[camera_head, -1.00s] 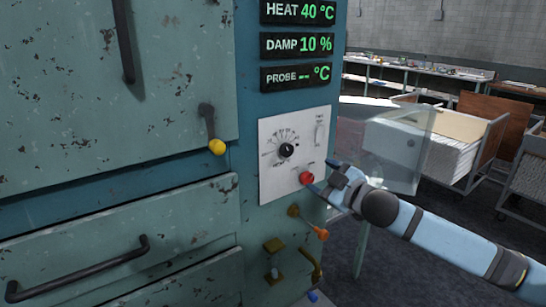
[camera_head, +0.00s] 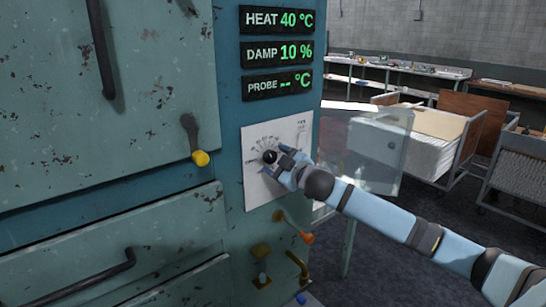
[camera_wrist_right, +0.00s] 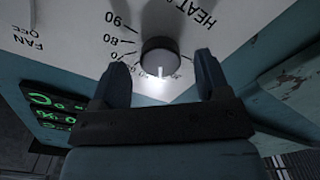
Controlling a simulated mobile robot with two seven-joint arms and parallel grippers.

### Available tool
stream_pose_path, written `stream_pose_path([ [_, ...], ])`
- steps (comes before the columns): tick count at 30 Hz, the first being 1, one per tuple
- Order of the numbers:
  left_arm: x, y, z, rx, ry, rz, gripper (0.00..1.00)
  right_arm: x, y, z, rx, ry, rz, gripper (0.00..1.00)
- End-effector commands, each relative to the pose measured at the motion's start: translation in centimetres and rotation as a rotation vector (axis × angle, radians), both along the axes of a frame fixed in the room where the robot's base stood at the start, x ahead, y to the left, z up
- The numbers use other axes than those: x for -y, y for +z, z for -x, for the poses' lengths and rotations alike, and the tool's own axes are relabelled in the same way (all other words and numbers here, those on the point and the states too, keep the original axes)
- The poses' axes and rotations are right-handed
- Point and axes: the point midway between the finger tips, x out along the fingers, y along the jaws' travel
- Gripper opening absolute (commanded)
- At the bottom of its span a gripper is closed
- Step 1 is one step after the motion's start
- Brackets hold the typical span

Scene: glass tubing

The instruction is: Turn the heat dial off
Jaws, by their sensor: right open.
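The heat dial (camera_head: 269,157) is a small black round knob on a white control panel (camera_head: 252,190) with a printed scale. It also shows in the right wrist view (camera_wrist_right: 160,56), with a white pointer mark and numbers such as 80 and 90 around it. My right gripper (camera_head: 281,167) is at the panel, just beside the dial. In the right wrist view its two fingers (camera_wrist_right: 155,78) are apart, one on each side of the dial; I cannot tell whether they touch it. The red button on the panel is hidden behind my right gripper. My left gripper is not in view.
Displays (camera_head: 277,50) above the panel read HEAT 40 °C, DAMP 10 % and PROBE blank. A clear hinged cover (camera_head: 375,150) stands out right of the panel, close to my right arm.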

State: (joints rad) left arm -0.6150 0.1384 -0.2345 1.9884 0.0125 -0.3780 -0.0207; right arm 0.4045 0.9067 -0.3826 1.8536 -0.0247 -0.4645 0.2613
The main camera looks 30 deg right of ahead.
Motion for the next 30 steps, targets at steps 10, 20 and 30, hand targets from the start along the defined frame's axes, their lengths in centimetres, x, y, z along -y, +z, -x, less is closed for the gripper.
stream_pose_path([
  [10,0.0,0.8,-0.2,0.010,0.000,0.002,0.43,-0.2,-0.1,-2.0,-0.001,-0.001,0.001,0.69],
  [20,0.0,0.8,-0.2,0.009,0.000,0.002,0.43,-0.2,0.0,-2.0,-0.001,-0.001,0.001,0.35],
  [30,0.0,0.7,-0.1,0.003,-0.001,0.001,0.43,-0.2,0.0,-2.0,0.002,0.000,0.020,0.20],
])
